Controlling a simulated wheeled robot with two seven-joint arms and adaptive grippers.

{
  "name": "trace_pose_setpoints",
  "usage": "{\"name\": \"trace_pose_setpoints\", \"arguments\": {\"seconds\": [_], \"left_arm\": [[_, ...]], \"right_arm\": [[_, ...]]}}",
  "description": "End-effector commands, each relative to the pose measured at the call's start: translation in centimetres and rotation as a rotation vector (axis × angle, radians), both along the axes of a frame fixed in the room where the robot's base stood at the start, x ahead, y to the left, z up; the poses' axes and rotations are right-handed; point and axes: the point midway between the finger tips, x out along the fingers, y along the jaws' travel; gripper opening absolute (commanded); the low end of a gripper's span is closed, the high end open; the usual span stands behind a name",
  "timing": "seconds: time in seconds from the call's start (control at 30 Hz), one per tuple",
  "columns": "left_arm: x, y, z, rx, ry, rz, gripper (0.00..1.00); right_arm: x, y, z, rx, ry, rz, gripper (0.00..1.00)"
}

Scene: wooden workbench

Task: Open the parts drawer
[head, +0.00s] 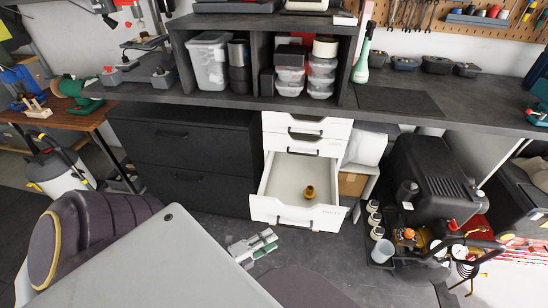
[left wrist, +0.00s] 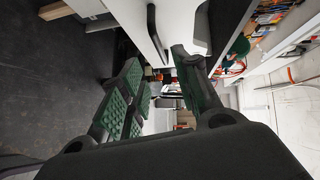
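A white drawer unit (head: 329,148) stands under the bench. Its lower drawer (head: 262,200) is pulled out, with a dark handle (head: 295,221) on its front. A small brass-coloured fitting (head: 309,192) stands inside it. The two drawers above it look shut. My left gripper (head: 269,240) is in front of the open drawer, below and left of its handle, apart from it. In the left wrist view its green-padded fingers (left wrist: 158,88) are spread with nothing visible between them. A white front with a dark handle (left wrist: 155,28) shows beyond them. My right gripper is not in view.
Dark cabinets (head: 185,160) stand left of the drawer unit. A black compressor-like machine (head: 428,180) and several small containers stand on the floor to the right. The workbench top (head: 460,100) runs above. Grey floor (head: 225,230) is free around the gripper.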

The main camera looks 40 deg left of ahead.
Motion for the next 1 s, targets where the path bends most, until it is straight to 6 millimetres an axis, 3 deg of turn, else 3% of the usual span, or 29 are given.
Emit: {"name": "trace_pose_setpoints", "arguments": {"seconds": [0.3, 1.0], "left_arm": [[-1.6, 0.3, 0.2, 0.0, 0.0, 0.0, 0.32], [-1.6, 0.4, 0.2, 0.0, 0.001, 0.0, 0.32]], "right_arm": [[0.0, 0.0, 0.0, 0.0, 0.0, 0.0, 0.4], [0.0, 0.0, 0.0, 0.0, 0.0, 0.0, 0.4]]}}
